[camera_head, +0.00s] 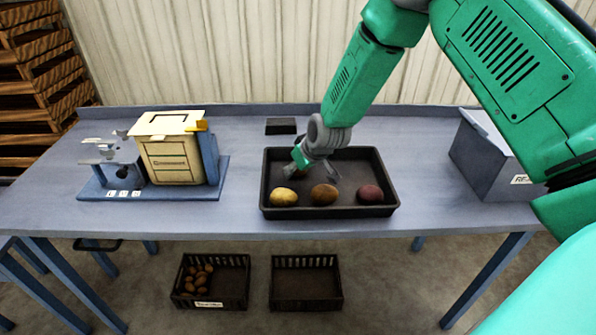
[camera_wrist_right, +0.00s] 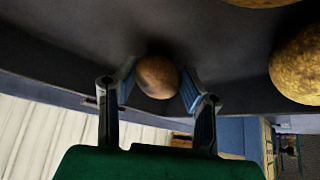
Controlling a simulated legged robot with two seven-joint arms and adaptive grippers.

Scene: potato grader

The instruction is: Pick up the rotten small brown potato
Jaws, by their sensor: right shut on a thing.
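The small brown potato (camera_wrist_right: 157,76) sits between the two fingers of my right gripper (camera_wrist_right: 157,88) in the wrist view, dark and mottled. My right gripper, also in the head view (camera_head: 311,171), is low over the back left part of the black tray (camera_head: 378,170) and is shut on this potato. In the head view the fingers largely hide it. Three bigger potatoes lie along the front of the tray: a yellow one (camera_head: 284,197), a brown one (camera_head: 324,194) and a reddish one (camera_head: 370,194). My left gripper is not in view.
A cream box machine (camera_head: 172,158) on a blue base stands at the left. A grey bin (camera_head: 485,163) stands at the right. A small dark block (camera_head: 281,126) lies behind the tray. Below are a crate with several potatoes (camera_head: 240,285) and an empty crate (camera_head: 306,300).

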